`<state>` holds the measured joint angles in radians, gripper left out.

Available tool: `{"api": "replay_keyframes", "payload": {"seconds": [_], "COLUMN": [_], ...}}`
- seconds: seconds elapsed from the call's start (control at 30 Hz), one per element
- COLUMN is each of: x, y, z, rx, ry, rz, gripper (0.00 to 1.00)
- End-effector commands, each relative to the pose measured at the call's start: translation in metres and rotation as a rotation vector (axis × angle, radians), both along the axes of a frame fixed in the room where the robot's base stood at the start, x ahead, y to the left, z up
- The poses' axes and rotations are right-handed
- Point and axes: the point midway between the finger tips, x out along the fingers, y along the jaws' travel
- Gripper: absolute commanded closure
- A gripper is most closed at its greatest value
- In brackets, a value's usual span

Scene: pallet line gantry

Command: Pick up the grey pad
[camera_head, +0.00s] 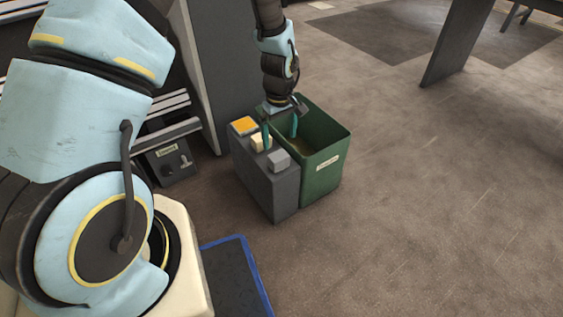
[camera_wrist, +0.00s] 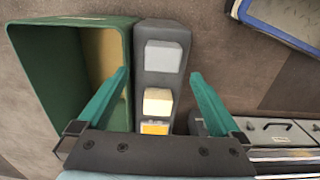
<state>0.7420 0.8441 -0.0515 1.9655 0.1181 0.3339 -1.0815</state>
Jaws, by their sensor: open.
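The grey pad (camera_head: 279,160) is a small light-grey block on the near end of a dark grey stand (camera_head: 273,194). In the wrist view the pad (camera_wrist: 163,57) lies at the far end of the row, just ahead of the fingertips. My gripper (camera_head: 280,132) is open and empty, pointing down around the cream block. In the wrist view my gripper (camera_wrist: 160,73) has one teal finger over the green bin's side and the other beyond the stand's opposite side. Neither finger visibly touches the pad. The exact height of the fingertips is hard to tell.
A cream block (camera_wrist: 157,101) and an orange-topped block (camera_head: 243,126) share the stand. A green bin (camera_head: 325,173) stands right against it. A blue-edged dark tray (camera_head: 247,266) lies in front, and a grey case (camera_head: 173,163) is at left. Floor at right is clear.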

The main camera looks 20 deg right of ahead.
Motion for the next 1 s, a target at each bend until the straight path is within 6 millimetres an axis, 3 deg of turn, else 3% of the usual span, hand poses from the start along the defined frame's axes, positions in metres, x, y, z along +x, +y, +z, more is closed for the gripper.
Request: {"api": "replay_keyframes", "payload": {"seconds": [0.13, 0.43, 0.7, 0.97, 1.0], "x": [0.0, -0.001, -0.002, -0.001, -0.001], "y": [0.001, 0.002, 0.004, 0.004, 0.004], "z": [-0.028, -0.053, -0.091, -0.093, -0.093], "rx": [0.002, 0.001, 0.001, 0.0, 0.0], "ry": [0.002, 0.001, 0.001, 0.0, 0.0], "rz": [-0.001, -0.001, -0.001, -0.001, -0.001], "gripper": [0.0, 0.0, 0.0, 0.0, 0.05]}}
